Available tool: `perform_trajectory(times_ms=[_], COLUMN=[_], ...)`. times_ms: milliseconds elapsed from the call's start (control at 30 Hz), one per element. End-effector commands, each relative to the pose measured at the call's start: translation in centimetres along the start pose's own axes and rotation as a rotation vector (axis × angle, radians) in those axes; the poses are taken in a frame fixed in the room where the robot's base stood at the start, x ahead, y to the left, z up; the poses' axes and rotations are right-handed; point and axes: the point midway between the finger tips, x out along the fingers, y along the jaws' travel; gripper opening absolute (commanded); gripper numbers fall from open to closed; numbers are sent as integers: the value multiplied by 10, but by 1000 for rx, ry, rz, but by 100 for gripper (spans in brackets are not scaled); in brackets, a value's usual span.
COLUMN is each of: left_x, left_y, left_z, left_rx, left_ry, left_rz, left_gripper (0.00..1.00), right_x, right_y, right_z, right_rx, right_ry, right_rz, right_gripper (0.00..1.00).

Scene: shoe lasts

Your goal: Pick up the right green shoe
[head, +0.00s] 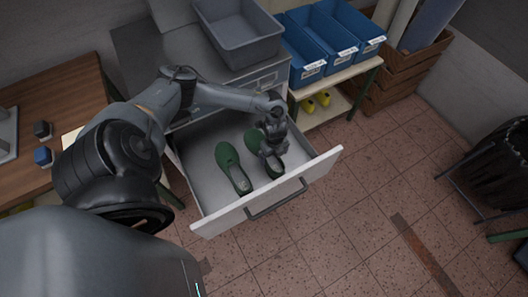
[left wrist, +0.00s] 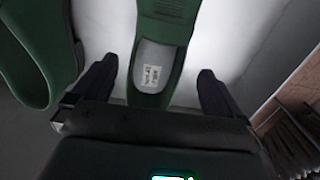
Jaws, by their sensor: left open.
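Two green shoes lie side by side in an open white drawer (head: 212,205). The right green shoe (head: 252,139) is partly covered by my left gripper (head: 270,153) in the head view. In the left wrist view the right green shoe (left wrist: 171,32) shows its grey insole with a white label. My right gripper is out of view.
The drawer's front panel and dark handle (head: 276,198) face the tiled floor. A grey bin (head: 238,38) stands on the cabinet above. Blue bins (head: 322,38) stand on a shelf at the back, with yellow shoes (head: 315,102) below. A wooden table (head: 70,95) is at left.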

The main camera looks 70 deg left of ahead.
Motion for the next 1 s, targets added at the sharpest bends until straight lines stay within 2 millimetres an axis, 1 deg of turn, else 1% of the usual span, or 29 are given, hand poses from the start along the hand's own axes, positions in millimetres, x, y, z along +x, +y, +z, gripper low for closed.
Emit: perform_trajectory(times_ms=[167, 367, 500, 600, 800, 867, 1000], left_x=[8, 33, 50, 54, 53, 53, 53], left_y=[2, 7, 7, 6, 6, 6, 6], left_z=[0, 0, -1, -1, 0, 0, 0], left_rx=[-1, -1, -2, -1, 0, 0, -1], left_ry=[0, -1, 0, -1, -1, -1, -1], left_rz=[0, 2, 1, 0, 0, 0, 0], left_gripper=[100, 100, 100, 100, 100, 92, 71], right_x=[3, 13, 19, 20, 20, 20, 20], right_y=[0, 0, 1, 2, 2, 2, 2], right_z=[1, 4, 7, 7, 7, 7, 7], right_rx=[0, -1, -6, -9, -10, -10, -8], right_ry=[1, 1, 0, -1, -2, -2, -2], right_rz=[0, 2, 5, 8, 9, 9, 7], right_gripper=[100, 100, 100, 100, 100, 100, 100])
